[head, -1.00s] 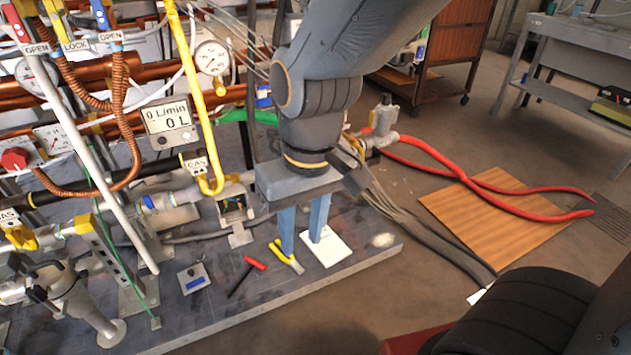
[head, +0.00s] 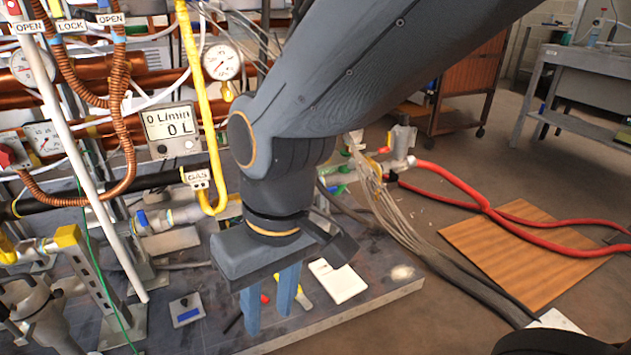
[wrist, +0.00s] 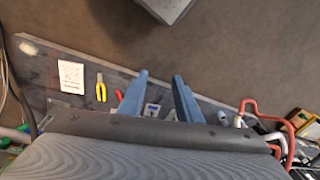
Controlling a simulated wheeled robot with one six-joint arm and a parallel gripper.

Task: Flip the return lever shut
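No lever is marked "return" in a way I can read, so I cannot tell which one it is. At the upper left of the head view hang tags reading OPEN (head: 30,27), LOCK (head: 71,26) and OPEN (head: 110,19), with the fittings above them partly cut off. A small blue lever (head: 142,218) shows on a pipe at the left. My gripper (head: 270,320) points down over the grey base plate, its two blue fingers apart and nothing between them. The wrist view also shows the fingers apart (wrist: 161,78).
A white card (head: 338,281), yellow-handled pliers (head: 305,298) and a blue-marked box (head: 187,311) lie on the plate. A yellow gas pipe (head: 190,90) and white pipe (head: 90,180) stand left of my arm. Red hoses (head: 455,180) and dark cables cross the floor at right.

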